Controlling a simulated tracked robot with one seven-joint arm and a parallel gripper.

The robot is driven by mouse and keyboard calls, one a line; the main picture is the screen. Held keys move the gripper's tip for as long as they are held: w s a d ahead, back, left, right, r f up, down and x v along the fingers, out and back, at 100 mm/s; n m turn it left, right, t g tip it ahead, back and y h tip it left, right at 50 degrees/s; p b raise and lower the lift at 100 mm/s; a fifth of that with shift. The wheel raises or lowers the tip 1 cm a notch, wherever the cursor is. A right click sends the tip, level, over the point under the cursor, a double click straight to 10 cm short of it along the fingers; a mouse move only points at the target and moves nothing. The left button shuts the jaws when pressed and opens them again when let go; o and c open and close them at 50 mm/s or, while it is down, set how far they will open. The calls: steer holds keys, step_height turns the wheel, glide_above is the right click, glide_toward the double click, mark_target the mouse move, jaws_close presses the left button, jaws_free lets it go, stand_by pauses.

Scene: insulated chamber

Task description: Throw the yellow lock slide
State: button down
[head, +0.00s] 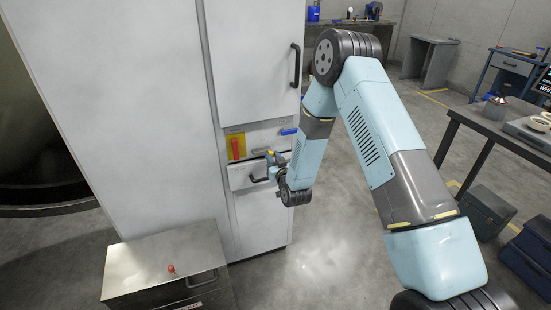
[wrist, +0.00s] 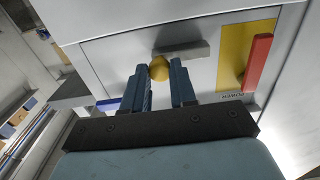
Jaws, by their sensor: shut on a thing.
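The yellow lock slide shows as a round yellow knob (wrist: 159,68) in the wrist view, beside a grey bar (wrist: 185,49) on the pale cabinet front. My gripper (wrist: 161,76) is shut on the knob, with one dark finger on each side of it. In the head view my gripper (head: 272,161) is at the cabinet's narrow control panel, just above the drawer handle. There the knob is tiny and mostly hidden by the gripper.
A red lever (head: 235,148) on a yellow plate sits left of my gripper. A blue handle (head: 289,131) is above right, and a black drawer handle (head: 259,179) below. A metal box (head: 165,255) stands on the floor at front left.

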steer(key=shift+d, duration=0.3)
steer(key=c, duration=0.9)
jaws_free()
steer(key=shift+s, duration=0.1)
steer(key=v, duration=1.3)
steer(key=shift+s+d, duration=0.15)
steer(key=shift+s, duration=0.2)
steer(key=shift+w, duration=0.1)
